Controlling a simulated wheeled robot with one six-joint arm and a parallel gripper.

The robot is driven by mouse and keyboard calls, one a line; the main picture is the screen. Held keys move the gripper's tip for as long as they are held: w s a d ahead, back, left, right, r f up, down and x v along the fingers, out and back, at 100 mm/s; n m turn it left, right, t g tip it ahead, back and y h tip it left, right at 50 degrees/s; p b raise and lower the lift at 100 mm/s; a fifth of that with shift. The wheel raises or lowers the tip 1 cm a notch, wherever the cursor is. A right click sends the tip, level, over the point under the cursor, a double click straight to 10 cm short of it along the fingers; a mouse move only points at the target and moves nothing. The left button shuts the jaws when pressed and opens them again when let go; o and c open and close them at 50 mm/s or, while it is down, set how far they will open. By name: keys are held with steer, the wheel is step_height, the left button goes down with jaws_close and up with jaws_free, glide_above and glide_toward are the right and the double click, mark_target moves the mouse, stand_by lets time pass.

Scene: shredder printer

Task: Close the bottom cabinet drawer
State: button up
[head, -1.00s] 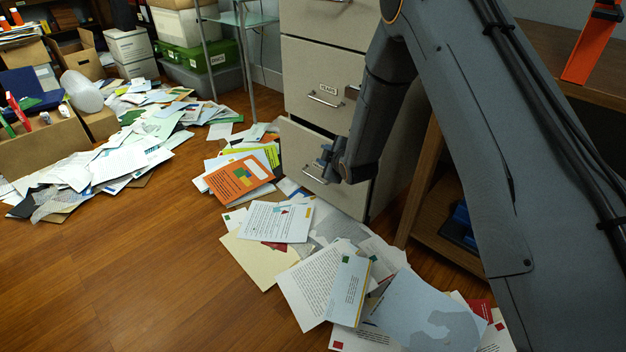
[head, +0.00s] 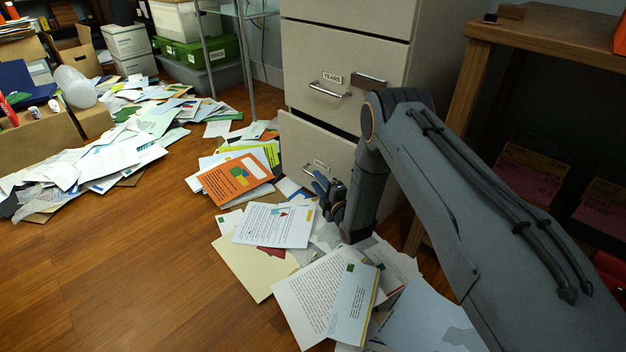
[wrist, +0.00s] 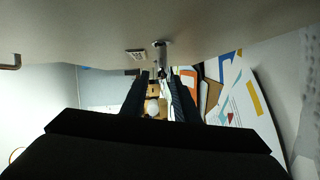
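The bottom cabinet drawer (head: 298,140) is in the beige filing cabinet (head: 345,55) in the head view. Its front juts out a little, with a dark gap along its top edge. Its metal handle (head: 309,169) is partly hidden by my gripper (head: 322,187), which is low beside the right part of the drawer front. In the wrist view the drawer front (wrist: 85,28) fills the top, with the handle (wrist: 161,44) beyond my gripper's fingertips (wrist: 158,76). The fingers are apart with nothing held between them. I cannot tell whether they touch the drawer.
Loose papers (head: 275,224) cover the floor before the cabinet, and an orange folder (head: 238,178) lies by the drawer. A wooden shelf unit (head: 560,30) stands right of the cabinet. Bare wood floor (head: 150,270) is free at left front.

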mark_target(313, 176)
steer(key=shift+b+x, duration=0.8)
steer(key=shift+x, duration=1.15)
steer(key=shift+c, duration=0.5)
jaws_close()
